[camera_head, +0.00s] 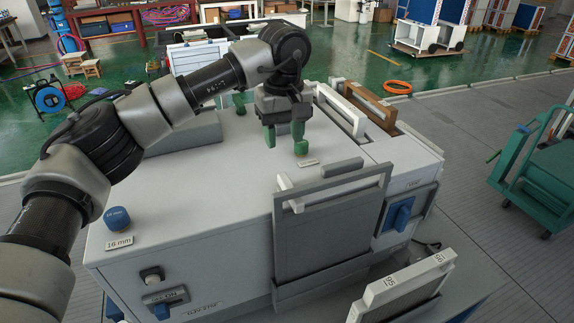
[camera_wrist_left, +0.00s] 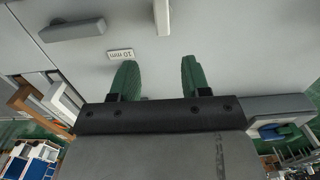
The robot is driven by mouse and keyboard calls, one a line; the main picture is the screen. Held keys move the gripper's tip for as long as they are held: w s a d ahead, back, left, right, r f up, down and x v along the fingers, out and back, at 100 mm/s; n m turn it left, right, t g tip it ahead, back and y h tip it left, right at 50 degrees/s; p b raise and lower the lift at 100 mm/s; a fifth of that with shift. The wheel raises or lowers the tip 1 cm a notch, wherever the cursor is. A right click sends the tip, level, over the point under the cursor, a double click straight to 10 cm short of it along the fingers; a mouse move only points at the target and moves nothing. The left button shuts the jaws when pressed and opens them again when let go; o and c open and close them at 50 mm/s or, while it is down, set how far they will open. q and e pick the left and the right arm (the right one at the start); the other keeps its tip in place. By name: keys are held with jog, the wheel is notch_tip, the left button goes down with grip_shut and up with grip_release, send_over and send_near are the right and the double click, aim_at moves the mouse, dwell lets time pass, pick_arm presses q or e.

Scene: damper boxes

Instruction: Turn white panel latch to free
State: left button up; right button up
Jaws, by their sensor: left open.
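My left gripper (camera_head: 284,138) is open and empty above the grey box top (camera_head: 215,180), green fingers pointing down. In the left wrist view, the open fingers (camera_wrist_left: 157,78) are near a "10 mm" label (camera_wrist_left: 121,55). A white-framed panel (camera_head: 341,110) stands in the box at the back, beside a brown one (camera_head: 369,107). A grey bar (camera_head: 342,168) and a small white bar (camera_head: 284,182) lie near the front grey panel; I cannot tell which part is the white panel's latch.
A blue knob (camera_head: 117,218) with a "16 mm" label stands at the front left. A blue handle (camera_head: 399,214) is on the box's right side. A numbered white-topped panel (camera_head: 408,284) stands in front. A green cart (camera_head: 540,165) is at the right.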

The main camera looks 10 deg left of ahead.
aim_at(283, 175)
pick_arm(q)
jog(key=shift+s+f+p, duration=0.55)
jog(key=shift+s+f, duration=0.35)
jog(key=shift+f, duration=0.2)
notch_tip(283, 175, down, 3)
jog(key=shift+w+f+p, duration=0.1)
jog(key=shift+f+p, duration=0.05)
jog(key=shift+p, duration=0.5)
jog(key=f+p, duration=0.1)
jog(key=f, duration=0.3)
jog(key=shift+w, duration=0.2)
jog(key=shift+f, duration=0.1)
jog(key=shift+c, duration=0.7)
jog(key=c, duration=0.5)
grip_shut()
pick_arm(e)
jog(key=shift+g, duration=0.3)
jog(key=s+r, duration=0.1)
jog(key=s, duration=0.1)
jog(key=s+r, duration=0.2)
jog(key=shift+s+d+r, duration=0.15)
jog(key=shift+r, duration=0.15)
